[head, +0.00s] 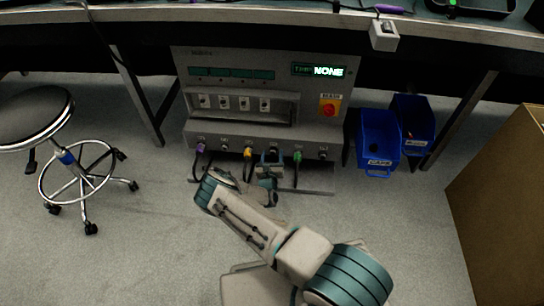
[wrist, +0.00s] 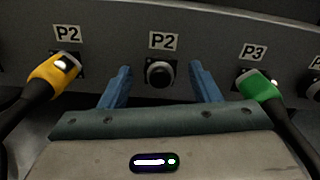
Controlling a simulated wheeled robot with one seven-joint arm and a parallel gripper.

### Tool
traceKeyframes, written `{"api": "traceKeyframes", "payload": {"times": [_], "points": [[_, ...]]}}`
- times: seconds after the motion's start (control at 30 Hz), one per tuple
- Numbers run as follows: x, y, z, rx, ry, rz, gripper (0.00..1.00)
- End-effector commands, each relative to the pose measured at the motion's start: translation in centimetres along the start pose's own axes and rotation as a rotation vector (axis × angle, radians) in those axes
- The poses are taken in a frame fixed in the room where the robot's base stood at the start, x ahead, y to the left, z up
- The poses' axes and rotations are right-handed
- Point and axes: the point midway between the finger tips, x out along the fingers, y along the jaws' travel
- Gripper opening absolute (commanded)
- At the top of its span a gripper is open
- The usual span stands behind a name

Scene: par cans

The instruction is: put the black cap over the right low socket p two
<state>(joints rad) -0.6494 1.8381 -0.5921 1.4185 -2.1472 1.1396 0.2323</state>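The right low socket P2 (wrist: 160,74) is in the middle of the wrist view, under its P2 label. A dark round piece with a paler face shows there; I cannot tell whether it is the black cap or the bare socket. My gripper (wrist: 160,68) is open, with one blue finger on each side of this round piece and a gap on both sides. In the head view my gripper (head: 270,160) is low at the front of the grey unit. No separate black cap is visible between the fingers.
A yellow plug (wrist: 54,76) fills the left P2 socket and a green plug (wrist: 258,86) fills a P3 socket; their cables hang close by. The grey unit (head: 200,70) has a red switch (head: 329,109). Blue bins (head: 378,145) stand right, a stool (head: 36,117) left.

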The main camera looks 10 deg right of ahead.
Motion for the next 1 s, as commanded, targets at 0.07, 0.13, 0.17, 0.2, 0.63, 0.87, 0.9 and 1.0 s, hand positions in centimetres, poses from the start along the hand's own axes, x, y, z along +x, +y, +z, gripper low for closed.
{"api": "traceKeyframes", "payload": {"times": [0.07, 0.13, 0.17, 0.2, 0.63, 0.87, 0.9, 1.0], "points": [[0.0, 0.0, 0.0, 0.000, 0.000, 0.000, 0.57], [0.0, 0.0, 0.0, 0.000, 0.000, 0.000, 0.57], [0.0, 0.0, 0.0, 0.000, 0.000, 0.000, 0.57], [0.0, 0.0, 0.0, 0.000, 0.000, 0.000, 0.57], [-5.9, 0.0, 0.4, -0.003, 0.003, 0.003, 0.57], [-10.8, 0.0, 0.3, -0.002, 0.002, 0.003, 0.57], [-11.5, -0.1, 0.3, -0.002, 0.002, 0.002, 0.57], [-12.8, 0.0, 0.1, -0.001, 0.001, 0.002, 0.57]]}}
